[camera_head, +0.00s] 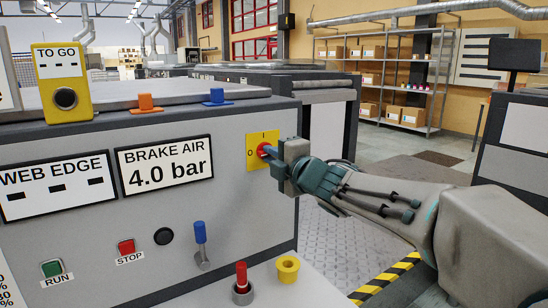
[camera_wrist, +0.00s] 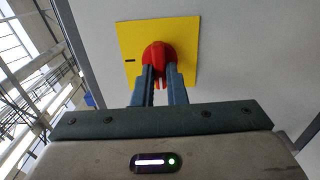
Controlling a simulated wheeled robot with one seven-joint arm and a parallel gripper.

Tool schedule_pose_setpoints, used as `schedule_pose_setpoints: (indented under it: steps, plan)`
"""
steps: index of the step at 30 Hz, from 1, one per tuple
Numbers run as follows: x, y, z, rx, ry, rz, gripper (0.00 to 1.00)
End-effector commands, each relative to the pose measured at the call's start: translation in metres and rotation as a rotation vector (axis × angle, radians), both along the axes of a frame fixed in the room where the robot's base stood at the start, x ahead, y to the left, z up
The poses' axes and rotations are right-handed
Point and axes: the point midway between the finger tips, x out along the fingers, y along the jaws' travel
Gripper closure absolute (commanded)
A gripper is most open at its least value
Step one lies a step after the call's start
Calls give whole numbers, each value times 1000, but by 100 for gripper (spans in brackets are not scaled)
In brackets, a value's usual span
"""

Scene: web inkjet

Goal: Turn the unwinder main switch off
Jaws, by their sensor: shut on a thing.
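The main switch is a red knob (camera_wrist: 159,55) on a yellow plate (camera_head: 263,137) on the grey machine front. In the head view the plate bears an I mark at its top and an O mark at its left. My gripper (camera_head: 268,153) reaches in from the right and is shut on the red knob. In the wrist view the two fingers of my gripper (camera_wrist: 158,76) close on the knob from either side, and the yellow plate (camera_wrist: 185,35) lies behind. My fingers hide much of the knob, so I cannot tell which mark it points to.
A BRAKE AIR display (camera_head: 165,167) is left of the switch. A red STOP button (camera_head: 127,247), a green RUN button (camera_head: 52,268) and a blue-handled lever (camera_head: 200,236) are below. A red-handled lever (camera_head: 241,275) and a yellow ring (camera_head: 288,269) stand on the ledge.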

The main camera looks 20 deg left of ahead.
Motion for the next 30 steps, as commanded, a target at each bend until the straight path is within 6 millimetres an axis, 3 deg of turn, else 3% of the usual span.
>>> schedule_pose_setpoints:
  steps: [1, 3, 17, 30]
  plan:
    - [-1, 2, 0, -1, -1, 4, 85]
    - [-1, 2, 0, -1, -1, 4, 66]
    - [-7, -10, 1, -1, -2, -3, 66]
    - [-63, -75, 2, -1, -2, -3, 66]
